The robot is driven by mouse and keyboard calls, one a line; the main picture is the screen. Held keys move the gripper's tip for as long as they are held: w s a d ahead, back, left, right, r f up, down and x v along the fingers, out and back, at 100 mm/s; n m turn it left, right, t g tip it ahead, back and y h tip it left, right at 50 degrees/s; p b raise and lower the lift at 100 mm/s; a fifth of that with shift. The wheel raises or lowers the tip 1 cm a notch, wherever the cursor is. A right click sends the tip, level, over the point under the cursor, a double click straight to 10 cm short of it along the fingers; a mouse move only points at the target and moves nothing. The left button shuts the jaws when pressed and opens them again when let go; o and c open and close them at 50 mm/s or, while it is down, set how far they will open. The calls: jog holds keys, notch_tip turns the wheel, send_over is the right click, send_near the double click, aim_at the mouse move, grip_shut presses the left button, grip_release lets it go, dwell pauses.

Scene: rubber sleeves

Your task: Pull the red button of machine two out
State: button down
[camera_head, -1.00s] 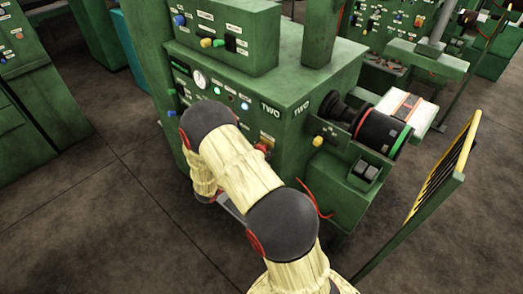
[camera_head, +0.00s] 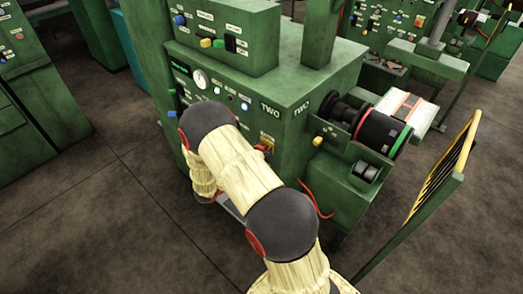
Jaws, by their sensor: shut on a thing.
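Machine two (camera_head: 290,97) is the green cabinet in the middle, with "TWO" labels near its top right corner. A small red part (camera_head: 262,148) shows on its front beside a yellow-orange plate (camera_head: 267,140), just right of my arm. It looks like the red button, but it is partly covered and too small to tell whether it is in or out. My arm bends across the front panel, and its wrist hangs low at the left. My gripper is hidden behind my arm, so its fingers and its hold cannot be seen.
A gauge (camera_head: 201,79) and several small buttons sit on the panel above my arm. A black roller unit (camera_head: 375,128) juts out on the right side. A yellow-edged guard (camera_head: 445,178) stands farther right. The floor (camera_head: 90,215) at left is clear.

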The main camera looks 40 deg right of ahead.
jog(key=shift+a, duration=0.7)
jog(key=c, duration=1.7)
grip_release()
jog(key=shift+c, duration=0.2)
jog(key=shift+o, duration=1.3)
jog(key=shift+a, duration=0.2)
jog(key=shift+o, duration=1.3)
jog(key=a, duration=1.2)
jog(key=shift+s, duration=0.25)
jog(key=shift+f, duration=0.1)
